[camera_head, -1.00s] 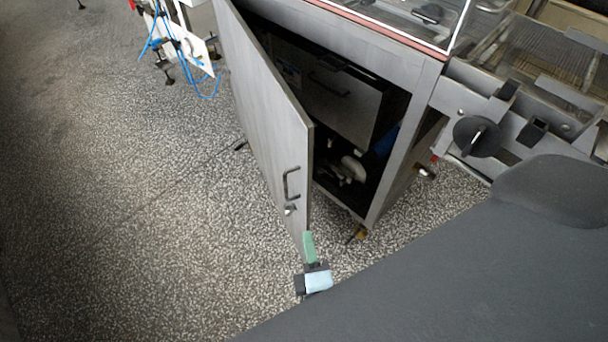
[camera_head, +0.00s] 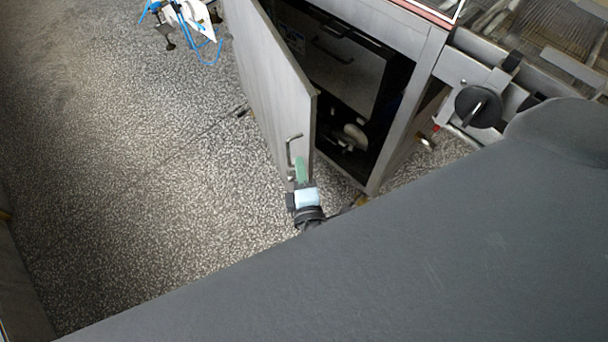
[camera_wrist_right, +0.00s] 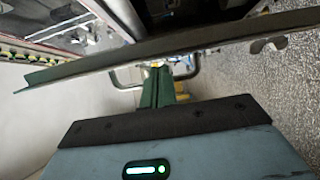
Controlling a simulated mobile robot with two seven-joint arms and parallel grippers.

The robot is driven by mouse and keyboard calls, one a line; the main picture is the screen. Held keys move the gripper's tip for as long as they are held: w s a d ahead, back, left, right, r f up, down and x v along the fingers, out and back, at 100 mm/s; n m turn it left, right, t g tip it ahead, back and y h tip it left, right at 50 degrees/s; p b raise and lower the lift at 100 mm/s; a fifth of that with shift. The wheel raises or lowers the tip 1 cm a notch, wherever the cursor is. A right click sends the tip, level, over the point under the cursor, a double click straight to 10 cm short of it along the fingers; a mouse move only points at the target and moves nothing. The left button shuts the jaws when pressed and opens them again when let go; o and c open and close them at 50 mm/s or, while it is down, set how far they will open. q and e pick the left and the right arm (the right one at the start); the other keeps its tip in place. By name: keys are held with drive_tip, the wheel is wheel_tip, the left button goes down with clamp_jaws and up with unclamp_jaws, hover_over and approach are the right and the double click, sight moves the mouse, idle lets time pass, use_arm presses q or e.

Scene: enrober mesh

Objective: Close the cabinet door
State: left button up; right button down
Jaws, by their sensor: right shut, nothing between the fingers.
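The cabinet door (camera_head: 268,85) is a grey metal panel standing ajar, swung out from the grey cabinet (camera_head: 405,110). The dark opening shows to the right of the door. A dark bar handle (camera_head: 291,150) is near the door's free edge. My right gripper (camera_head: 301,170) has green fingers, shut and empty, close to the handle's lower end and the free edge. In the right wrist view, the fingers (camera_wrist_right: 158,85) point at the door edge (camera_wrist_right: 215,42), with the handle (camera_wrist_right: 122,82) around their tips. I cannot tell whether they touch. My left gripper is not in view.
Inside the cabinet are a grey drawer-like box (camera_head: 345,65) and pale items (camera_head: 353,137). A round black knob (camera_head: 478,106) sticks out at the right. A white stand with blue tubing (camera_head: 190,18) is at the top left. The speckled floor (camera_head: 140,180) left of the door is clear.

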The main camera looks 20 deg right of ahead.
drive_tip(key=shift+w+d, duration=0.2)
drive_tip(key=shift+w, duration=0.4)
drive_tip(key=w+d+n+y+b, duration=0.1)
drive_tip(key=d+b, duration=0.5)
drive_tip(key=d, duration=1.6)
drive_tip(key=shift+w+n+y, duration=0.3)
drive_tip(key=shift+w+y, duration=0.1)
drive_tip(key=shift+y, duration=0.3)
